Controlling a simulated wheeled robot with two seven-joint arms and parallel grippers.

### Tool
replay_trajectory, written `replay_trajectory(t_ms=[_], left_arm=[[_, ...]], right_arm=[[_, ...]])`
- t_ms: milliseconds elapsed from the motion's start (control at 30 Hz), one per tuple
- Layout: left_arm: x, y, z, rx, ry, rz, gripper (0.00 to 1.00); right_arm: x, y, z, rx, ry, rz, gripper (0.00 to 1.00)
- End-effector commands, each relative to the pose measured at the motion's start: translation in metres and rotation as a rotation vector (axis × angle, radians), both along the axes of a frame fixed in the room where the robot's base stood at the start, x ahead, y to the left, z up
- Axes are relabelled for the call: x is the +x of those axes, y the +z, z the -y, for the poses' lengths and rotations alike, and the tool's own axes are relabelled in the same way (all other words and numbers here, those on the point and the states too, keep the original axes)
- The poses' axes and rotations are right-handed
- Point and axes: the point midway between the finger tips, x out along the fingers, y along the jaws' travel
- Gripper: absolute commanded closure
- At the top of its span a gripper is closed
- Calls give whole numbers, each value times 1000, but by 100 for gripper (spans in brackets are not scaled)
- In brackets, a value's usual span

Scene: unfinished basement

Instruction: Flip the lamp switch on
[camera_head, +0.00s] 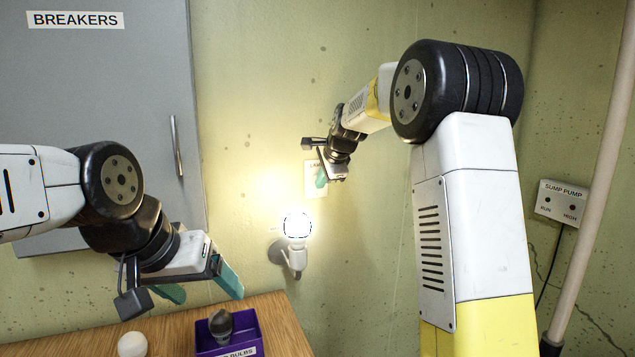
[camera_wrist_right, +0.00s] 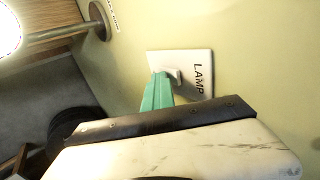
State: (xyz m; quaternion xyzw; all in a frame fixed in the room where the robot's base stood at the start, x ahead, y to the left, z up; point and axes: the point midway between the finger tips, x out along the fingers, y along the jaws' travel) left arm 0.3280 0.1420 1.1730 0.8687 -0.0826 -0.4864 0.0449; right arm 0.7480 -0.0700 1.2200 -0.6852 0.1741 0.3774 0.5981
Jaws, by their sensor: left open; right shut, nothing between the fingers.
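The lamp switch is a white wall plate (camera_head: 316,180) marked LAMP, partly hidden behind my right gripper in the head view. In the right wrist view the plate (camera_wrist_right: 203,64) shows a small toggle (camera_wrist_right: 173,75). My right gripper (camera_head: 321,179) is shut and empty, its teal fingertips (camera_wrist_right: 157,92) at the toggle; I cannot tell if they touch it. The lamp bulb (camera_head: 297,226) glows brightly in its wall socket (camera_head: 290,258). My left gripper (camera_head: 206,290) is open and empty above the wooden table.
A purple bin (camera_head: 245,330) marked BULBS holds a dark bulb (camera_head: 221,325). A white bulb (camera_head: 132,344) lies on the table (camera_head: 285,318) beside it. A grey breaker cabinet (camera_head: 100,90) is at the left. A sump pump box (camera_head: 562,203) and a pipe (camera_head: 600,180) are at the right.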

Motion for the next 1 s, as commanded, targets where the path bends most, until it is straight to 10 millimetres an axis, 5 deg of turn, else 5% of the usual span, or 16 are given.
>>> replay_trajectory(t_ms=[1000], left_arm=[[0, 0, 0, 0, 0, 0, 22]], right_arm=[[-2, 18, 7, 0, 0, 1, 100]])
